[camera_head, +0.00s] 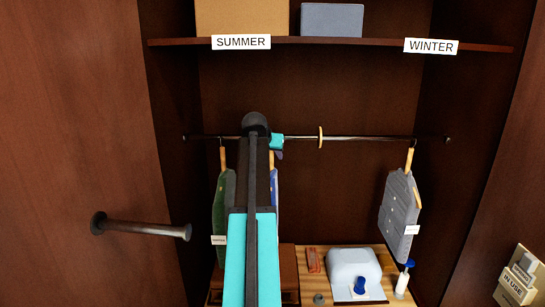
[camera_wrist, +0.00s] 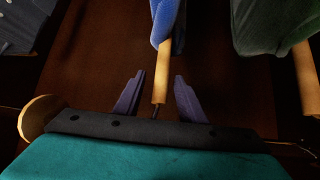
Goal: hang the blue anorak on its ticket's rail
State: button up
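The blue anorak (camera_head: 274,188) hangs from the rail (camera_head: 360,138), left of the ring divider (camera_head: 320,137), on the SUMMER side. My arm hides most of it in the head view, and I cannot read any ticket on it. In the wrist view, the blue anorak (camera_wrist: 166,22) shows at the top with its wooden hanger (camera_wrist: 164,65). My gripper (camera_wrist: 160,78) is open, with one finger on each side of the hanger's neck and a visible gap to each. In the head view my gripper (camera_head: 278,147) is just below the rail.
A green garment (camera_head: 221,205) with a white ticket hangs close on the left. A grey garment (camera_head: 400,208) hangs at the right end, under the WINTER sign (camera_head: 431,46). The SUMMER sign (camera_head: 241,42) is at the left. The rail between divider and grey garment is free.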

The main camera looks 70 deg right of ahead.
jog(key=w+b+v, duration=0.1)
jog(key=b+v, duration=0.2)
jog(key=v, duration=0.9)
jog(key=shift+s+a+r+b, duration=0.2)
jog(key=shift+s+a+b, duration=0.1)
jog(key=shift+s, duration=0.2)
jog(key=shift+s, duration=0.1)
